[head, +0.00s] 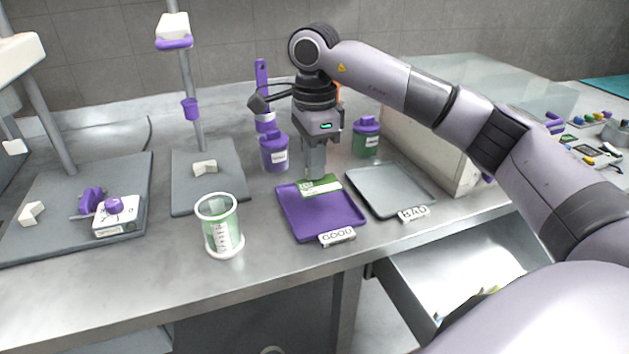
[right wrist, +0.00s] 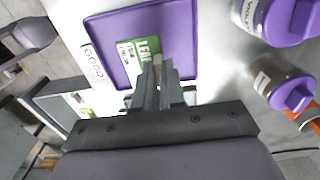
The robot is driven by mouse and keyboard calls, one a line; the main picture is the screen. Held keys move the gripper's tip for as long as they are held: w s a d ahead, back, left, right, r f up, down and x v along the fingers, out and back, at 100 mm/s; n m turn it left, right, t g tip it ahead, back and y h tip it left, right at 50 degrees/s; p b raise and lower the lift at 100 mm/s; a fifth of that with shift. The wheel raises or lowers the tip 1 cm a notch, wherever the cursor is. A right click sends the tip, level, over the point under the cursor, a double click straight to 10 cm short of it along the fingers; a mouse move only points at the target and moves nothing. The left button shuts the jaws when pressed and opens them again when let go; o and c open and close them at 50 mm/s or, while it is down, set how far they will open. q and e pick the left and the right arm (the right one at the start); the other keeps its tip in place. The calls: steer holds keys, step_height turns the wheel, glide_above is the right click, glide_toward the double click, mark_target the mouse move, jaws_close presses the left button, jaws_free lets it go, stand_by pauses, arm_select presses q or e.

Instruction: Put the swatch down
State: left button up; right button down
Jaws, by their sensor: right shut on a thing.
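The swatch (head: 319,186) is a small green card with white print. It is at the back part of the purple tray (head: 318,217), which has a "GOOD" label in front. My right gripper (head: 316,174) points down over the tray with its fingertips at the swatch. In the right wrist view the shut fingers (right wrist: 157,75) overlap the swatch (right wrist: 138,46), which shows inside the tray outline (right wrist: 183,20). I cannot tell whether the swatch touches the tray floor. My left gripper is not in view.
A grey tray (head: 388,189) labelled "BAD" lies right of the purple one. Purple-lidded jars (head: 274,154) (head: 366,140) stand close behind. A beaker (head: 220,226) stands to the left. An open drawer (head: 455,275) is below the counter at the right.

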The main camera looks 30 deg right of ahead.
mark_target(315, 182)
steer(key=shift+f, duration=2.05)
steer(key=shift+f, duration=0.2)
steer(key=c, duration=1.2)
jaws_free()
steer(key=shift+r, duration=0.15)
step_height(315, 182, up, 12)
steer(key=shift+r+p, duration=0.1)
steer(key=shift+p, duration=0.25)
